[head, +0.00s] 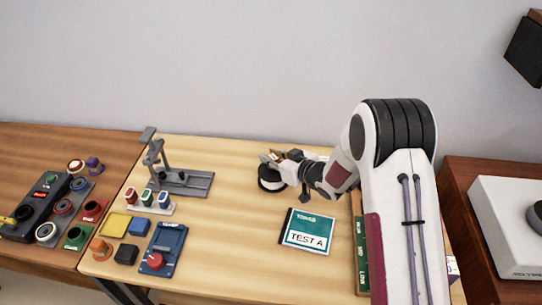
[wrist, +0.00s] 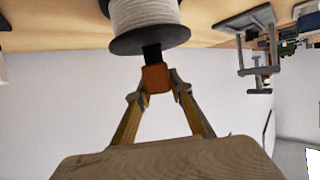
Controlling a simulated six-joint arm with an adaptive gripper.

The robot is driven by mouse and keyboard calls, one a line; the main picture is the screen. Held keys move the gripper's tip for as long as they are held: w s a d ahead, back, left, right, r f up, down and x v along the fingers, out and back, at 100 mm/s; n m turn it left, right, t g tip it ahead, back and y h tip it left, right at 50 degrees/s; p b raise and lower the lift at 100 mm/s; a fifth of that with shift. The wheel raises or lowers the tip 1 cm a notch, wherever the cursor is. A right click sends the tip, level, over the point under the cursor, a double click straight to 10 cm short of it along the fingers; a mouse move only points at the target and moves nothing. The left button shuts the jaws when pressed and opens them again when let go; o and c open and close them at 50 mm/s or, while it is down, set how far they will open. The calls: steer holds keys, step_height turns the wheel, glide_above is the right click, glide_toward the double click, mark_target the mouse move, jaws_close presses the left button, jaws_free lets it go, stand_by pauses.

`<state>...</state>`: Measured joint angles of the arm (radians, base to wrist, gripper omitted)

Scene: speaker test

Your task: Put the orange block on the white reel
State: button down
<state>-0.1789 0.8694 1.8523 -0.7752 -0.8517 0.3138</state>
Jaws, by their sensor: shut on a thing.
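The white reel (head: 270,184) has black end discs and stands on the light wooden table, left of my arm. In the wrist view the reel (wrist: 145,14) fills the top, its black disc facing the fingers. My gripper (wrist: 157,84) is shut on the orange block (wrist: 156,79), which sits between the fingertips. A short dark piece (wrist: 152,53) shows between the block and the reel's disc; I cannot tell which it belongs to. In the head view my gripper (head: 270,158) is over the reel, and the block is not clear there. Contact between block and reel cannot be told.
A teal TEST A booklet (head: 309,232) lies in front of the reel. A grey stand (head: 180,180) is to the left, with small coloured parts and a blue device (head: 164,246) nearer. The table between stand and booklet is clear. A wall is behind.

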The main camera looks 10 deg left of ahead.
steer(key=c, duration=1.8)
jaws_free()
steer(key=shift+r, duration=0.15)
steer(key=shift+v, duration=5.95)
